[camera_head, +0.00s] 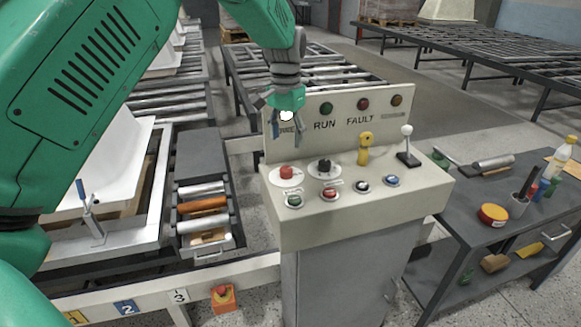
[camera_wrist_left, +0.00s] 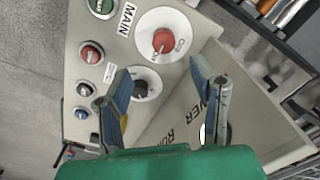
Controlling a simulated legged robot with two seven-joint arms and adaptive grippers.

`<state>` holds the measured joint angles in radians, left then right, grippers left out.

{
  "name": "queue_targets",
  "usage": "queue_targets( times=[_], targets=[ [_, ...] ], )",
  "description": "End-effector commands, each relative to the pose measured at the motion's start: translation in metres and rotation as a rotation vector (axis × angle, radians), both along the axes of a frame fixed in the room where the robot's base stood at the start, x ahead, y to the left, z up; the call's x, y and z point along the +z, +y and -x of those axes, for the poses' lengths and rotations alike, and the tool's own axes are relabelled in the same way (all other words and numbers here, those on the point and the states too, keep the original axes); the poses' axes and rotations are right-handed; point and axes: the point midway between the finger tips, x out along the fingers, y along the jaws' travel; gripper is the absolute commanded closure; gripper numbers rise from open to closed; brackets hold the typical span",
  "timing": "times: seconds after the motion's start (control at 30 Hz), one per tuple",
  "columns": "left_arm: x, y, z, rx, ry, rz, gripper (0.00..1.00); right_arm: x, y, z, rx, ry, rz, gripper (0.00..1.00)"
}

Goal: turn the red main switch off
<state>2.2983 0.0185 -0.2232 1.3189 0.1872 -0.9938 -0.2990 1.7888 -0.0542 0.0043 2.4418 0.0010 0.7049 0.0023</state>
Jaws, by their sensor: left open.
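The red main switch (camera_head: 286,172) is a red knob on a round white plate at the left of the sloped control panel (camera_head: 410,197). In the left wrist view the red knob (camera_wrist_left: 163,41) lies beyond the fingertips, near a MAIN label. My left gripper (camera_head: 287,131) hangs above the switch, in front of the upright back plate, apart from the knob. In the left wrist view its two blue-grey fingers (camera_wrist_left: 160,82) are spread with nothing between them. A black rotary knob (camera_head: 324,166) on a similar white plate sits beside the red one. My right gripper is not seen.
The panel also carries several push buttons (camera_head: 330,194), a yellow-handled lever (camera_head: 365,148) and a white-knobbed lever (camera_head: 407,140). The back plate (camera_head: 392,125) rises behind them. A dark workbench (camera_head: 455,194) with tools stands right; a roller conveyor and white shell (camera_head: 103,175) are left.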

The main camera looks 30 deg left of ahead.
Motion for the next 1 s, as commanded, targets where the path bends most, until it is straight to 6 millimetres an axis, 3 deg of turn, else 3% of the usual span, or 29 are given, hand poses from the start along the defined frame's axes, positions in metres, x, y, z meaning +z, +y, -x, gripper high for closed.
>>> queue_targets(
  times=[0.1, 0.4, 0.63, 0.9, 1.0],
  targets=[
    [-0.032, 0.001, -0.001, 0.002, 0.007, 0.001, 0.49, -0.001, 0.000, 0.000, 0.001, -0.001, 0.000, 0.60],
    [-0.082, -0.003, 0.000, 0.001, 0.002, -0.004, 0.49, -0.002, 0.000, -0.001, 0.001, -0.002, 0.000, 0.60],
    [-0.098, -0.002, -0.001, 0.001, 0.000, -0.004, 0.49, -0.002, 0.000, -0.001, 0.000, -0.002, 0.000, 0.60],
    [-0.100, 0.000, -0.001, 0.001, 0.000, -0.001, 0.49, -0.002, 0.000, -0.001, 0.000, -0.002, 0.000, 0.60],
    [-0.100, 0.000, -0.001, 0.001, 0.000, -0.001, 0.84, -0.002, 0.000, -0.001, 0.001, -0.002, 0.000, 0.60]
  ],
)
